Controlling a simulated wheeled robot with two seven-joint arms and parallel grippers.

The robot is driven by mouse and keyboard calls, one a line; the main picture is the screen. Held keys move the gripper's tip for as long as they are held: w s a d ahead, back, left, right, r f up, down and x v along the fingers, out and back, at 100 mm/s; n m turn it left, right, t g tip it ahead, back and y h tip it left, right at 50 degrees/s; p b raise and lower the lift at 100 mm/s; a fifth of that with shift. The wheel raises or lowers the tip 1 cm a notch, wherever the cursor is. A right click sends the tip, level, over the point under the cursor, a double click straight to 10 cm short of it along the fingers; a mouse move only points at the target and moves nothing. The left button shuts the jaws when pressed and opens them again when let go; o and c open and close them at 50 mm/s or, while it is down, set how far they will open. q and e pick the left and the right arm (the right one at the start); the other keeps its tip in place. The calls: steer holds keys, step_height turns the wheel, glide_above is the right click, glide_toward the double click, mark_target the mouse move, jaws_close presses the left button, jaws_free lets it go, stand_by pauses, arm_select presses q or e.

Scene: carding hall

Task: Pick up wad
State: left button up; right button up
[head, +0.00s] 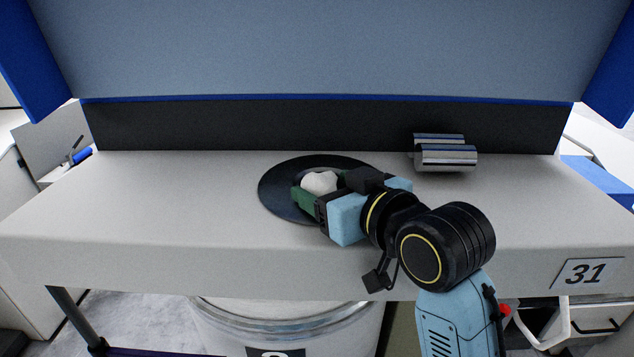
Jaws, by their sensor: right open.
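The wad (319,182) is a small white, fluffy lump over the dark round disc (279,186) set in the pale table top. My right gripper (317,190) reaches in from the lower right, with its green fingers at the wad. The near finger shows in front of the wad and the far one is mostly hidden. The jaws are open; I cannot tell whether a finger touches the wad. My left gripper is not in view.
Metal rollers (445,157) sit at the back right of the pale table (150,215). A dark back panel (250,125) rises behind. A large can (290,325) stands below the front edge. The table's left side is clear.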

steer(key=shift+s, duration=0.15)
steer(key=shift+c, duration=1)
steer(key=c, duration=0.8)
